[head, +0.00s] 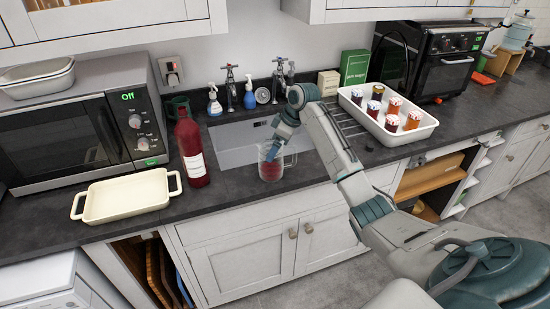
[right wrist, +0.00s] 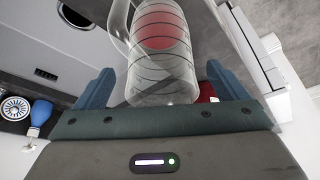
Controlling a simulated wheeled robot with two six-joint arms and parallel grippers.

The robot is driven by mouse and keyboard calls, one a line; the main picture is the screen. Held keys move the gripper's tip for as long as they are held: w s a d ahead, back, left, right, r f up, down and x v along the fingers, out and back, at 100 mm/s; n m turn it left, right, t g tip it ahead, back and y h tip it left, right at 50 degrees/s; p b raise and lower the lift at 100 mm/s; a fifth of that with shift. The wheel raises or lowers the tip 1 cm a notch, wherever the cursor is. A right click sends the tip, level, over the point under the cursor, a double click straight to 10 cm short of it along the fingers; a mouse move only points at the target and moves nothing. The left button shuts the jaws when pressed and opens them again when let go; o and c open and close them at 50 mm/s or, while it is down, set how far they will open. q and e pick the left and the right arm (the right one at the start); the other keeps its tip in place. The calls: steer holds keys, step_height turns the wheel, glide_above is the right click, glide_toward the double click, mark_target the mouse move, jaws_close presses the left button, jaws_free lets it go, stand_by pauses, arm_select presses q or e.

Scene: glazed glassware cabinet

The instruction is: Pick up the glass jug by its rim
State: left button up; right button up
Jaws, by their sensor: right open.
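The clear glass jug (head: 271,173) stands on the dark counter in front of the sink, near the front edge. Something red shows through its glass; I cannot tell whether it is liquid. My right gripper (head: 277,146) reaches down at the top of the jug and hides part of its rim. In the right wrist view, the jug (right wrist: 160,50) lies between the two blue fingers of my right gripper (right wrist: 160,85), with a gap on each side. That gripper is open. My left gripper is not in view.
A dark red bottle (head: 191,150) and a cream baking dish (head: 126,196) stand left of the jug. The sink (head: 235,156) is just behind it. A white tray (head: 414,133) with several jars is to the right. Soap bottles (head: 214,100) and taps stand at the back.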

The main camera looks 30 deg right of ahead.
steer(key=shift+p+x, duration=0.3)
steer(key=shift+x, duration=1.05)
steer(key=c, duration=1.5)
steer(key=shift+c, duration=0.5)
steer(key=shift+r, duration=0.15)
